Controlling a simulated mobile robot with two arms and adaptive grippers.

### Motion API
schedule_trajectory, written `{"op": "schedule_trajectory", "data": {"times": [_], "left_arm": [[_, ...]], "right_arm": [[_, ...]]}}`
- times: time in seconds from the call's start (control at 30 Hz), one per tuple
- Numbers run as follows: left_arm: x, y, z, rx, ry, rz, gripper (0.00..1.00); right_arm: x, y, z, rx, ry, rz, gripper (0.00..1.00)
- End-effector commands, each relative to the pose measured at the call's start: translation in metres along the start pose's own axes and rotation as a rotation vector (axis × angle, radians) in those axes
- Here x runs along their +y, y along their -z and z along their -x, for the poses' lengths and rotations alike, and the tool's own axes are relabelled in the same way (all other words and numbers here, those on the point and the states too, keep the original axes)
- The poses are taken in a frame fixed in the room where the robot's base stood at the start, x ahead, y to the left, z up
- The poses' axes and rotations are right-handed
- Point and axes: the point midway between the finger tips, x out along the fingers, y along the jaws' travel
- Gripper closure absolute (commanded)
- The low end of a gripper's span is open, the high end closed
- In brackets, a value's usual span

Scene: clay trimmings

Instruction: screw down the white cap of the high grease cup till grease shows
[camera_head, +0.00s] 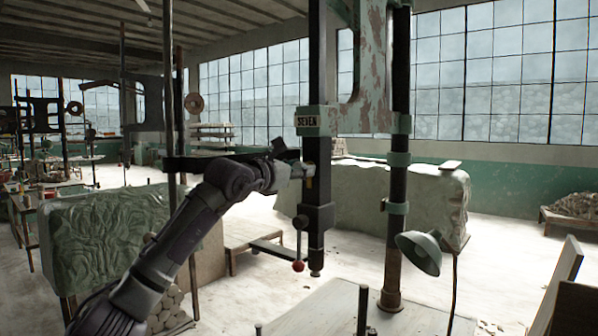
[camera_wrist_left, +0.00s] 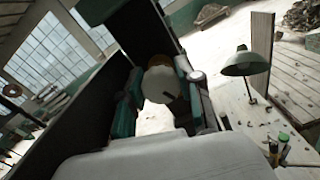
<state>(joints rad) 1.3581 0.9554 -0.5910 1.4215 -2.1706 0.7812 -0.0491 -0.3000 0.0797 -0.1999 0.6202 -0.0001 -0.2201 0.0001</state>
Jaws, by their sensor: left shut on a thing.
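In the head view my left arm reaches up from the lower left, and the left gripper (camera_head: 290,168) is against the dark upright post (camera_head: 318,110) just below the "SEVEN" plate (camera_head: 308,121). The fingers hide most of the cup there. I cannot make out any grease. My right gripper is in neither view.
A dark horizontal bar passes just behind my left wrist. A lever with a red knob (camera_head: 298,266) hangs lower on the post. A second column (camera_head: 397,160) and a green lamp (camera_head: 420,252) stand to the right. A draped clay block (camera_head: 110,235) is at left.

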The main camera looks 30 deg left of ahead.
Motion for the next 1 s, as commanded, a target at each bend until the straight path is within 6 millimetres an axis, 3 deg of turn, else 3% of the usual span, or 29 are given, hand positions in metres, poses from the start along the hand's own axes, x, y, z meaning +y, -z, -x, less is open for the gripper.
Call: {"op": "schedule_trajectory", "data": {"times": [0.6, 1.0], "left_arm": [[-0.0014, 0.0, 0.0003, 0.0, -0.001, -0.569, 0.99], [-0.0026, 0.0006, 0.0001, -0.001, 0.0, -0.794, 0.99]], "right_arm": [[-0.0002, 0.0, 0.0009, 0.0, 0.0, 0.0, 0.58], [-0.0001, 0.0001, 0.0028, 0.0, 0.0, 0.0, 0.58]]}}
